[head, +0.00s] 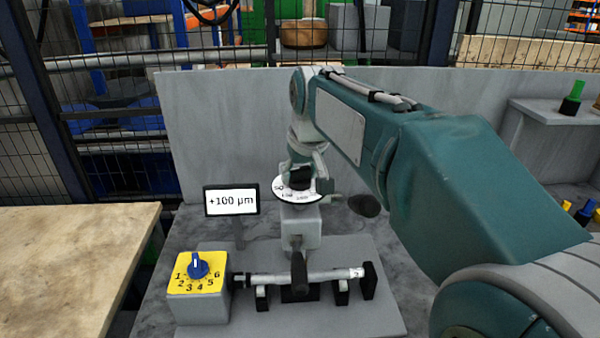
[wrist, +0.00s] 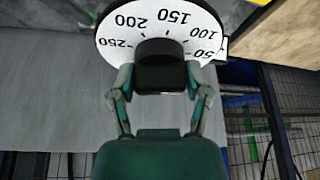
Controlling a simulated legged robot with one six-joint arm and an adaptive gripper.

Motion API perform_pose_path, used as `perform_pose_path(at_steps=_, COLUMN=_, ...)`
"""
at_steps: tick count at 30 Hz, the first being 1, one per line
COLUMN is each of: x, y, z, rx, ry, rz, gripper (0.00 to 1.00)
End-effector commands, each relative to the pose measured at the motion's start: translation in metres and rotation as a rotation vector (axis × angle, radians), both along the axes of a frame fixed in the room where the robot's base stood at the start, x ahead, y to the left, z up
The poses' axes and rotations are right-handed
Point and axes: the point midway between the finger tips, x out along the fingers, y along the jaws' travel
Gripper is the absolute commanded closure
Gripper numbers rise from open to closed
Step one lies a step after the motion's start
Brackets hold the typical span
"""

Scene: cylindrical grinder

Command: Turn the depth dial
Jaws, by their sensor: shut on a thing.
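The depth dial (head: 290,194) is a white numbered disc with a black knob on top of the grey machine head. In the wrist view the dial (wrist: 151,30) shows marks from 50 to 250 around the black knob (wrist: 162,50). My gripper (head: 301,172) reaches down over the dial. In the wrist view my gripper (wrist: 160,78) has its two green fingers on either side of the knob, shut on it. The knob's pointer is hidden. A display (head: 232,201) left of the dial reads +100 µm.
A yellow selector plate (head: 198,274) with a blue knob and numbers 1 to 6 sits on a grey box at front left. A shaft (head: 325,275) lies on supports below the dial. A grey panel (head: 220,120) stands behind. A wooden table (head: 70,255) is at left.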

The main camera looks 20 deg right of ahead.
Motion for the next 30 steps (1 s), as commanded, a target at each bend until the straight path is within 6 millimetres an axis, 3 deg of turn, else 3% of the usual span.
perform_pose_path(at_steps=18, x=-0.0002, y=-0.0008, z=-0.0032, rx=0.004, ry=0.01, rz=0.454, gripper=0.85)
perform_pose_path(at_steps=30, x=-0.0003, y=-0.0006, z=-0.0026, rx=0.002, ry=0.009, rz=0.586, gripper=0.85)
